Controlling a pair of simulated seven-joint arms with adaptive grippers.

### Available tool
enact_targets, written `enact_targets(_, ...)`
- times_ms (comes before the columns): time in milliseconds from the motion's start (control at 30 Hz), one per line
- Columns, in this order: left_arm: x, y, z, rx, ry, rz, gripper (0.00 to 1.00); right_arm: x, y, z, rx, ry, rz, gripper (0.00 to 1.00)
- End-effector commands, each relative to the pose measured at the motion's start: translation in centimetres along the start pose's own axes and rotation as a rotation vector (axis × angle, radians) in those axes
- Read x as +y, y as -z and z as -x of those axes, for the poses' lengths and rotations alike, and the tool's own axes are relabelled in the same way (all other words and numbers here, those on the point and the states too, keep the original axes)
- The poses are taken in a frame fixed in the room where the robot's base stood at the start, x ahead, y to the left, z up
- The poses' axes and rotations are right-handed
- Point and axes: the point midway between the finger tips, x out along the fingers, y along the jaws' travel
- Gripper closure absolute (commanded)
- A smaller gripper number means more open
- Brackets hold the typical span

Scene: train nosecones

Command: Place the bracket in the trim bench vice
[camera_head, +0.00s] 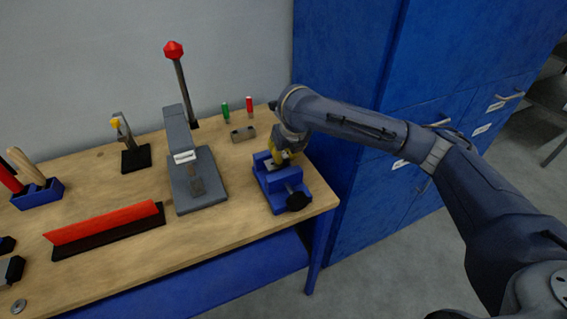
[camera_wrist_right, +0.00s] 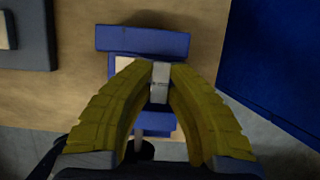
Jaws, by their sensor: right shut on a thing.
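The blue trim bench vice (camera_head: 283,188) stands at the right end of the wooden bench, with a black knob at its front. My right gripper (camera_head: 283,158) is directly over the vice, pointing down. In the right wrist view its yellow fingers (camera_wrist_right: 160,78) are shut on the bracket (camera_wrist_right: 160,82), a small light grey piece. The bracket is over the gap of the vice (camera_wrist_right: 145,40). I cannot tell whether it touches the jaws. In the head view the gripper and arm mostly hide the bracket. My left gripper is not in view.
A grey press (camera_head: 193,180) with a red-knobbed lever stands left of the vice. A small grey block (camera_head: 243,133) and green and red pegs (camera_head: 249,106) are behind. A red strip (camera_head: 105,223) lies at front left. A blue cabinet (camera_head: 350,190) stands close on the right.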

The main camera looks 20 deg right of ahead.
Motion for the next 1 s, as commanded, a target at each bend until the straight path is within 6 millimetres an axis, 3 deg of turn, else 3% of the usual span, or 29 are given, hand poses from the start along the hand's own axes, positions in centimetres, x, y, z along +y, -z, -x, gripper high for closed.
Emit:
enact_targets(367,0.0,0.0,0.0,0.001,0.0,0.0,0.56,0.1,1.4,-3.2,0.002,-0.002,-0.001,1.0)
enact_targets(800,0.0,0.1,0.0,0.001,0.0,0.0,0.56,0.0,1.6,-3.7,0.001,0.001,0.0,1.0)
enact_targets(833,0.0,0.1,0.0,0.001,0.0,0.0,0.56,0.0,1.6,-3.7,0.001,0.001,0.0,0.84)
enact_targets(1000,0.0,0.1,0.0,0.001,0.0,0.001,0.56,0.0,1.6,-3.7,0.0,0.0,0.0,0.65)
